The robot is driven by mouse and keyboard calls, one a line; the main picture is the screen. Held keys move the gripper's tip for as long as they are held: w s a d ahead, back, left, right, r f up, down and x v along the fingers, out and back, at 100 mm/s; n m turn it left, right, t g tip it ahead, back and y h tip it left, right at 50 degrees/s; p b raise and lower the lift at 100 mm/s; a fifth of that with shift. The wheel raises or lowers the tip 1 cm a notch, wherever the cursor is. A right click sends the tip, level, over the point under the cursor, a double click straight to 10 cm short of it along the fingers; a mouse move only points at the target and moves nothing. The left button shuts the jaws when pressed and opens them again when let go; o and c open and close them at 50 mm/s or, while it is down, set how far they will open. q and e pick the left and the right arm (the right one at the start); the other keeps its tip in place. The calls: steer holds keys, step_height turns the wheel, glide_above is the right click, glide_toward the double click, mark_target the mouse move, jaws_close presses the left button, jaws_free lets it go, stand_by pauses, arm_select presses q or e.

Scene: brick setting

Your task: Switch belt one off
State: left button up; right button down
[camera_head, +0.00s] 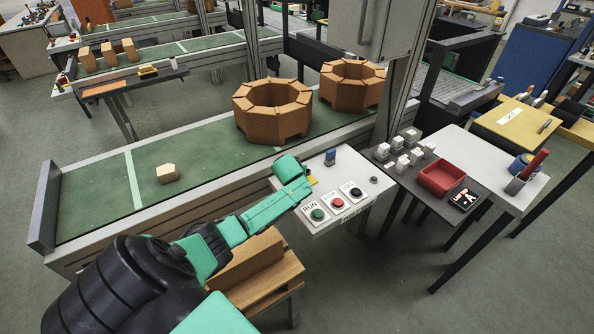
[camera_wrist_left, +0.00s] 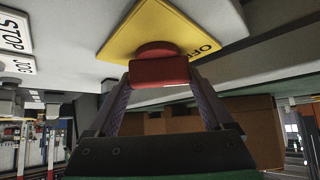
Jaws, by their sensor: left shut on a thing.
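A red switch handle (camera_wrist_left: 160,70) stands on a yellow plate (camera_wrist_left: 133,32) marked OFF in the left wrist view. My left gripper (camera_wrist_left: 160,82) is shut on this handle, with one finger on each side. In the head view my left gripper (camera_head: 303,178) reaches to the left edge of the white control panel (camera_head: 353,166) and hides the handle. Only a sliver of the yellow plate (camera_head: 312,181) shows there. The handle's exact turn is hard to tell. My right gripper is not in view.
The panel has a green RUN button (camera_head: 317,214), a red STOP button (camera_head: 337,202) and a black JOG button (camera_head: 355,191). A blue piece (camera_head: 330,157) stands at its back. The green belt (camera_head: 100,204) behind carries brown octagonal rings (camera_head: 272,108) and a small block (camera_head: 167,173).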

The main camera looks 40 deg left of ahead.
arm_select(q)
steer(key=o, duration=1.1)
steer(key=shift+o, duration=0.2)
steer(key=shift+s+d+r, duration=0.25)
steer(key=shift+s+r, duration=0.15)
steer(key=p+v, duration=0.1)
steer(key=v, duration=1.2)
steer(key=shift+s+r, duration=0.1)
